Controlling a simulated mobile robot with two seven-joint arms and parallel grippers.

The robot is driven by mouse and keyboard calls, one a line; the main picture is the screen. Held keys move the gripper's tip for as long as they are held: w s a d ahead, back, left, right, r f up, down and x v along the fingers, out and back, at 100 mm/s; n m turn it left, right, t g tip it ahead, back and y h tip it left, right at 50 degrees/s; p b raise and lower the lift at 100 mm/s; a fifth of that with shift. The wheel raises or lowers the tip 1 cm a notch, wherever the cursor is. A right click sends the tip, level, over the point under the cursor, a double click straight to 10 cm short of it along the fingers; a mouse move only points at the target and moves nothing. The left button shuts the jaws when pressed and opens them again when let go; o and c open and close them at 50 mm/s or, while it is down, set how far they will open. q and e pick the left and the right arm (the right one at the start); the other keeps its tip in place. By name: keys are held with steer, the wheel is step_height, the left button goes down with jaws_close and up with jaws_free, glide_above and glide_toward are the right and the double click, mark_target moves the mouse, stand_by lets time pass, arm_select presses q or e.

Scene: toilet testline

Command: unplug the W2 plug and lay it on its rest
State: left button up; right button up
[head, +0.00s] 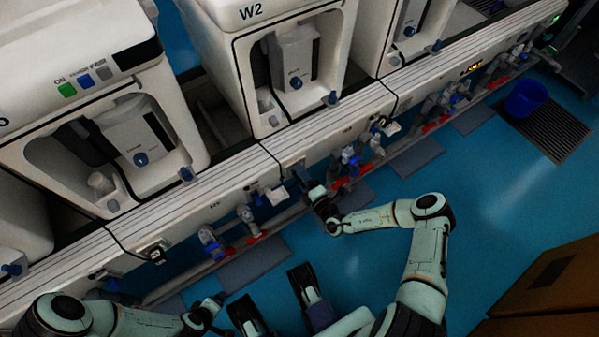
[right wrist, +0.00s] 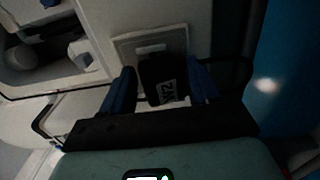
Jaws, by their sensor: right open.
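The W2 plug (right wrist: 166,80) is a black block with a pale W2 label, seen upside down in the right wrist view. It sits against a pale socket plate (right wrist: 150,44). My right gripper (right wrist: 161,88) is open, with one blue finger on each side of the plug. Whether the fingers touch it is too dark to tell. In the head view my right gripper (head: 305,178) is at the bench front below the W2 machine (head: 270,50) and hides the plug. A small white holder (head: 276,194), possibly the rest, juts out left of it. My left gripper (head: 214,303) is low at the left, its jaws unclear.
Other machines stand on either side of W2. Pipes and blue valves (head: 350,160) run below the bench front.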

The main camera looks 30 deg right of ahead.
steer(key=shift+w, duration=0.1)
steer(key=c, duration=1.2)
jaws_close()
steer(key=s+p, duration=0.2)
steer(key=s, duration=0.4)
steer(key=shift+d+p, duration=0.25)
steer(key=shift+p, duration=0.05)
